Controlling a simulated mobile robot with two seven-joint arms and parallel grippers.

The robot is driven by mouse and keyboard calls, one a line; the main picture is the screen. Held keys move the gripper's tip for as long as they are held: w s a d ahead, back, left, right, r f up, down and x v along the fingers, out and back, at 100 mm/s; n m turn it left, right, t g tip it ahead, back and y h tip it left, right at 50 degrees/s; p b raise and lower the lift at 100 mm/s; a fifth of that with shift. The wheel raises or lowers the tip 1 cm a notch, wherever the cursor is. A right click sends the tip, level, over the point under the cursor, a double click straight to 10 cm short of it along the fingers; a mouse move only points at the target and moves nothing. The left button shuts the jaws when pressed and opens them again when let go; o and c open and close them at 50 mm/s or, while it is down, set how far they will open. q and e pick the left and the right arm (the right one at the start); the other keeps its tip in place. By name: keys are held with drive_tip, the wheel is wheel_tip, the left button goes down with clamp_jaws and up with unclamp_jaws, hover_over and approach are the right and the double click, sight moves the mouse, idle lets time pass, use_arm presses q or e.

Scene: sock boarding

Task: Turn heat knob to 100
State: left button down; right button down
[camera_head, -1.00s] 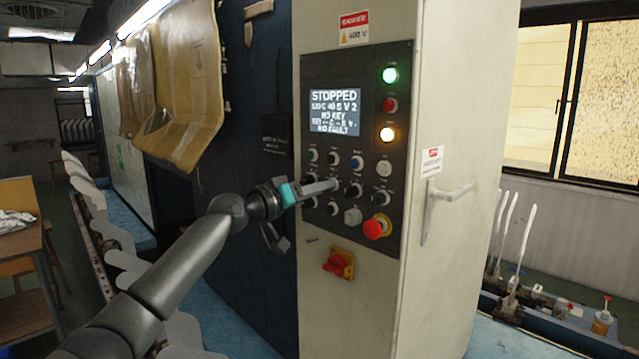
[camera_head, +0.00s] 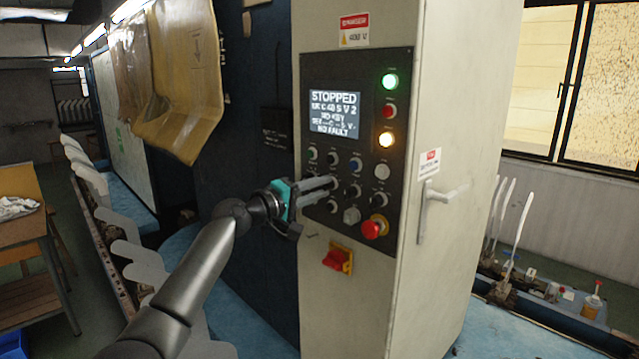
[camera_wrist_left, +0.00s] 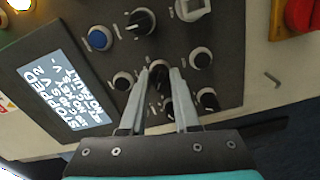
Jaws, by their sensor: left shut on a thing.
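The control panel (camera_head: 350,110) is on the front of a pale cabinet. Its screen (camera_head: 334,113) reads STOPPED, with smaller lines below, one reading NO FAULT. Several small black knobs sit in rows under the screen; their labels are too small to read, so I cannot tell the heat knob by name. My left gripper (camera_head: 334,184) reaches the panel from the left, its two fingers pointing at the knob rows. In the left wrist view, its fingers (camera_wrist_left: 160,72) are shut on a small black knob (camera_wrist_left: 158,67), partly hidden between them. My right gripper is not in view.
A red emergency button (camera_head: 373,229) is at the panel's lower right, with a red and yellow switch (camera_head: 338,259) below. Other knobs (camera_wrist_left: 201,58) are close beside the fingers. A door handle (camera_head: 440,200) sticks out on the cabinet's right side.

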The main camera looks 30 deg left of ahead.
use_arm(q)
drive_tip(key=shift+n, duration=0.4)
drive_tip(key=c, duration=0.6)
unclamp_jaws()
drive_tip(key=shift+c, duration=0.2)
drive_tip(key=shift+s, duration=0.1)
drive_tip(key=b+v, duration=0.4)
drive_tip(key=v, duration=1.1)
drive_tip(key=shift+a, duration=0.15)
